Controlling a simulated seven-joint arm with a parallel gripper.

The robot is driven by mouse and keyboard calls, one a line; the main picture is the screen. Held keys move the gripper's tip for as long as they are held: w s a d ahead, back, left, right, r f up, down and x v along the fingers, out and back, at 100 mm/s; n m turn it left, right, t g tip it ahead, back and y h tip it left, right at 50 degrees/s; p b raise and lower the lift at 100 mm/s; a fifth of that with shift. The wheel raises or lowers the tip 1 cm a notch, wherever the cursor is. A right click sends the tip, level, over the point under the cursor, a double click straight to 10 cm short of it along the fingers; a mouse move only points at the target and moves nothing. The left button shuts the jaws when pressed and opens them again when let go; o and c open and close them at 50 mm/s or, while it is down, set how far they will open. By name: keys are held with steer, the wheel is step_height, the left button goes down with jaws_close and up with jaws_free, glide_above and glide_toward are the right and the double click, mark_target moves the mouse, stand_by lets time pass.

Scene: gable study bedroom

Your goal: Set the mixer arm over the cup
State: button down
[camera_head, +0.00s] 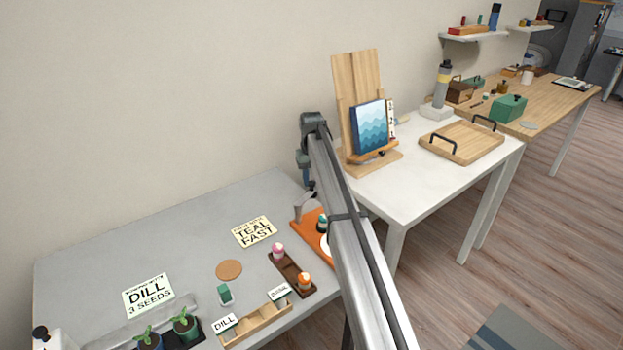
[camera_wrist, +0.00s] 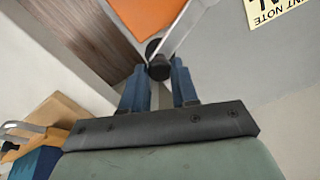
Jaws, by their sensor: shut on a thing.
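My gripper (camera_head: 305,182) has blue fingers and hangs over the right end of the grey table. In the wrist view my gripper (camera_wrist: 159,88) is shut on a black knob (camera_wrist: 158,68) with a thin metal rod by it, apparently the mixer arm's. The grey mixer arm (camera_head: 303,202) shows just below my gripper in the head view. An orange base (camera_head: 305,226) lies under it; it also shows in the wrist view (camera_wrist: 148,14). A small dark teal item (camera_head: 322,222) and a white round patch are on the base, partly hidden by my arm. I cannot clearly make out the cup.
The grey table (camera_head: 190,225) holds a brown rack (camera_head: 291,274) with two small capped items, a wooden card holder (camera_head: 255,325), a cork disc (camera_head: 229,270) and note cards. A white table (camera_head: 405,195) with an easel (camera_head: 372,158) and wooden tray (camera_head: 462,143) stands to the right.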

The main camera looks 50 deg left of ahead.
steer(key=shift+d, duration=0.15)
steer(key=shift+s+d+m, duration=0.55)
steer(key=shift+d+m, duration=1.25)
steer(key=shift+m, duration=0.85)
steer(key=shift+s+d+m, duration=0.6)
steer(key=shift+d+m, duration=1.25)
steer(key=shift+m, duration=0.85)
steer(key=shift+s+d+m, duration=0.55)
steer(key=shift+d+m, duration=1.25)
steer(key=shift+m, duration=0.85)
steer(key=c, duration=0.8)
jaws_free()
steer(key=shift+c, duration=0.2)
step_height(320, 180, up, 14)
steer(key=shift+f, duration=0.15)
